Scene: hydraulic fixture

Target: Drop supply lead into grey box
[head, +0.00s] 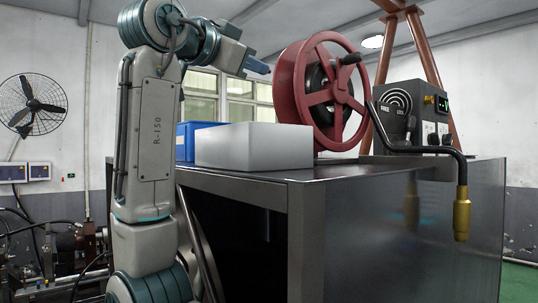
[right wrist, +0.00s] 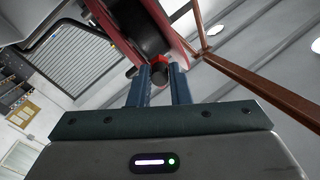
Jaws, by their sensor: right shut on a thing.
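The grey box (head: 255,147) is a pale, plain-sided box on the front left part of the dark metal bench. My right gripper (head: 259,67) is above this box, clear of it, with its blue fingers pointing right. In the right wrist view the fingers (right wrist: 159,84) are close together, with a small dark and red piece (right wrist: 160,74) at their tips. This piece appears to be the supply lead, but it is too small to be sure. The inside of the grey box is hidden. My left gripper is out of view.
A blue box (head: 187,142) stands left of the grey box. A red hose reel (head: 309,110) stands behind it to the right, near a dark control unit (head: 415,115). A black hose with a brass end (head: 461,215) hangs over the bench (head: 390,175) front.

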